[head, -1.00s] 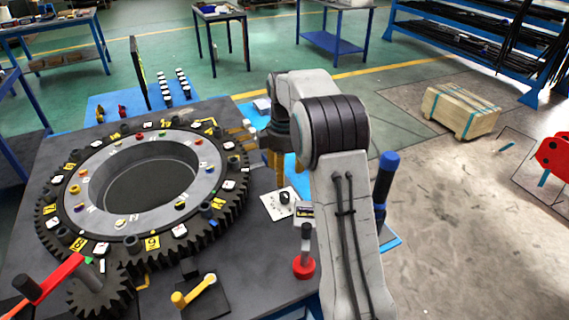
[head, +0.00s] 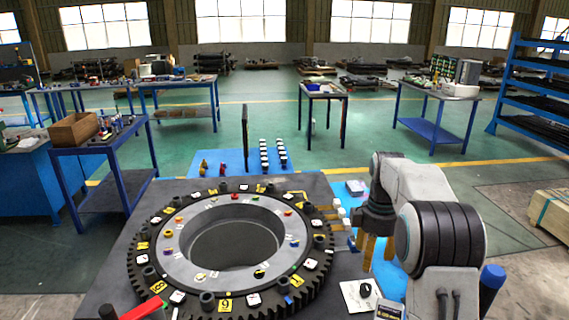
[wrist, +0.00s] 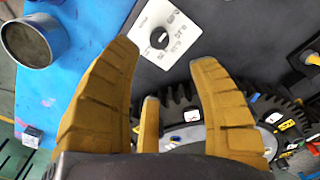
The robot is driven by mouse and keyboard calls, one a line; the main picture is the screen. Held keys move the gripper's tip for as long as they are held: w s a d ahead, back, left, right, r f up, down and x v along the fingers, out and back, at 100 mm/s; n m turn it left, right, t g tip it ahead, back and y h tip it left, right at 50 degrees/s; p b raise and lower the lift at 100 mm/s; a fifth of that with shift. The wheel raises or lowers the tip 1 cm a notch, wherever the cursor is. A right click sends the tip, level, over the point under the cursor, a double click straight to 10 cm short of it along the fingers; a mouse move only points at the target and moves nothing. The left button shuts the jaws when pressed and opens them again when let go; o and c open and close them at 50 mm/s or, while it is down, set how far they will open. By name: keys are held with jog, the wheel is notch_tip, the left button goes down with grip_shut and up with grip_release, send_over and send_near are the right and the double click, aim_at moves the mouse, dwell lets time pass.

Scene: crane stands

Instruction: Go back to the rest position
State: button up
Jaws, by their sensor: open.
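My gripper (head: 377,250) hangs fingers-down at the right edge of the black table, to the right of the large toothed ring. In the wrist view my gripper (wrist: 165,85) shows its yellow fingers spread apart with nothing between them. A white card with a black knob (wrist: 159,38) lies on the table just beyond the fingertips. The same white card (head: 354,296) shows in the head view below the gripper. My arm is bent, with its elbow at the right.
The dark toothed ring (head: 147,262) with numbered yellow and white tags fills most of the table. A grey cylinder (wrist: 34,42) stands on a blue surface in the wrist view. Workbenches and a shelf (head: 535,95) stand behind. A wooden crate (head: 553,212) is at the far right.

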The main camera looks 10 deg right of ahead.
jog(key=s+a+r+m+t, duration=0.1)
jog(key=s+a+r+m, duration=0.25)
jog(key=s, duration=0.35)
jog(key=s+a+r+m+t, duration=0.15)
jog(key=s+a+r, duration=0.25)
jog(key=s, duration=0.4)
jog(key=s+a+f+m, duration=0.1)
jog(key=s+f+m, duration=0.1)
jog(key=s, duration=0.5)
jog(key=s+a+f+m+t, duration=0.1)
jog(key=s+a+f+m, duration=0.1)
jog(key=s, duration=0.5)
jog(key=shift+f+m, duration=0.3)
jog(key=shift+m, duration=0.4)
jog(key=shift+s+a, duration=0.1)
